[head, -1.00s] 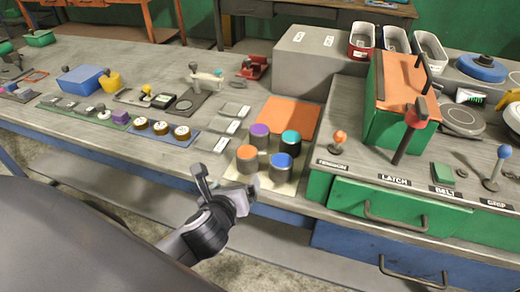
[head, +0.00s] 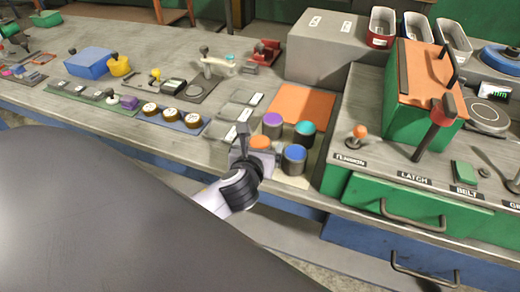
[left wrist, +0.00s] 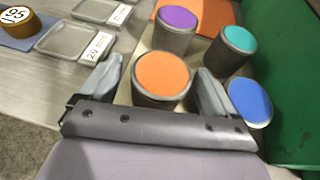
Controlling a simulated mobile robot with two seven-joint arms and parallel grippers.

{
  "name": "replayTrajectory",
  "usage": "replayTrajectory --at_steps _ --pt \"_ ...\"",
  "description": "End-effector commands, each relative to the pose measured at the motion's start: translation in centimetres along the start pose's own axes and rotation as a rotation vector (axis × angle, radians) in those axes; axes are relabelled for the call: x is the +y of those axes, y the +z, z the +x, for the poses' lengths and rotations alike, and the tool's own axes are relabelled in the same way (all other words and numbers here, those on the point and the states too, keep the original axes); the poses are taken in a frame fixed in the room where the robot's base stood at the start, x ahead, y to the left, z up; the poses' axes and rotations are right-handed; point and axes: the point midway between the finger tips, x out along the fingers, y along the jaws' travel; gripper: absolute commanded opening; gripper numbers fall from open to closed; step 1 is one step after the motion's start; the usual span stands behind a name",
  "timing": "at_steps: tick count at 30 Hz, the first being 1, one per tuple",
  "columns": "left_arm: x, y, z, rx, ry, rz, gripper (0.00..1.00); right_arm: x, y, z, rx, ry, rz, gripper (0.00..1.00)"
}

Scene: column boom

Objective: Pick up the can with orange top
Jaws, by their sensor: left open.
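The can with the orange top (head: 261,143) stands upright at the near left of a group of cans on a pale mat. In the left wrist view the orange-topped can (left wrist: 162,75) is between the fingers of my left gripper (left wrist: 158,90). The fingers are apart, one on each side of it, and contact cannot be told. In the head view my left gripper (head: 246,150) partly hides this can. My right gripper is not in view.
Purple-topped (head: 273,125), teal-topped (head: 304,134) and blue-topped (head: 294,159) cans stand close by. An orange square (head: 301,103) lies behind them. Square trays (left wrist: 77,40) are at the left. A green drawer cabinet (head: 390,203) borders the right.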

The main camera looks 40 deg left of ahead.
Motion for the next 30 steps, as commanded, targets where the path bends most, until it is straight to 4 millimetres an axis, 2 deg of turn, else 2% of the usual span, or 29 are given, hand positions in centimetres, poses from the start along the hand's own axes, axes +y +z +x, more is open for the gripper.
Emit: replayTrajectory --at_steps 6,14,15,20,21,30 --pt "0.0 0.0 2.0 0.000 0.000 0.000 0.91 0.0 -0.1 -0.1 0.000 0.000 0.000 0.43" --pt "0.0 0.0 2.2 0.000 -0.001 0.000 0.91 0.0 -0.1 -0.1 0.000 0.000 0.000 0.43" --pt "0.0 0.0 2.2 0.000 -0.001 0.000 0.84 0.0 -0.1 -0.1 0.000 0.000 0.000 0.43" --pt "0.0 0.0 2.2 0.001 -0.001 0.000 0.32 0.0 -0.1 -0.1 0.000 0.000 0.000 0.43" --pt "0.0 0.0 2.2 0.001 -0.001 0.000 0.28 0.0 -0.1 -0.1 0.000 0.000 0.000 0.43" --pt "0.0 0.2 2.1 -0.002 -0.001 -0.001 0.28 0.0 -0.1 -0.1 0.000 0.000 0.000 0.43"
